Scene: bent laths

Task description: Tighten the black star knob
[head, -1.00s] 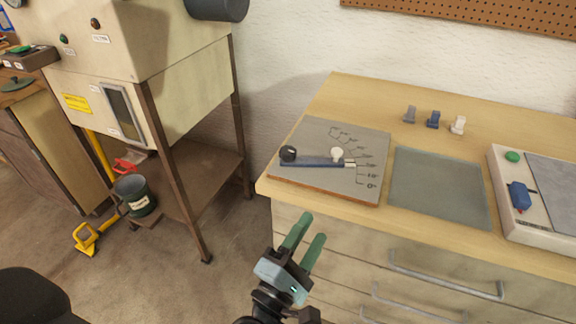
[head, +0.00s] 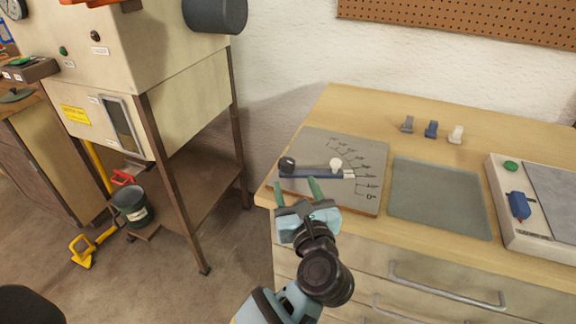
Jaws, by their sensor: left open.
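The black star knob (head: 287,164) sits at the left end of a dark blue bar (head: 312,174) on a grey board (head: 368,152) marked with an angle scale. A white knob (head: 336,165) sits on the same bar, further right. My left gripper (head: 296,188) is open with green fingers, just in front of the bar and below the black knob in the picture. Nothing shows between its fingers, and it appears apart from the knob. My right gripper is not in view.
A grey-green mat (head: 440,198) lies right of the board on the wooden bench (head: 350,103). Three small clips stand behind it, including a blue one (head: 431,129). A white device (head: 530,232) is at the right. A metal-legged machine (head: 160,90) stands left, across a gap.

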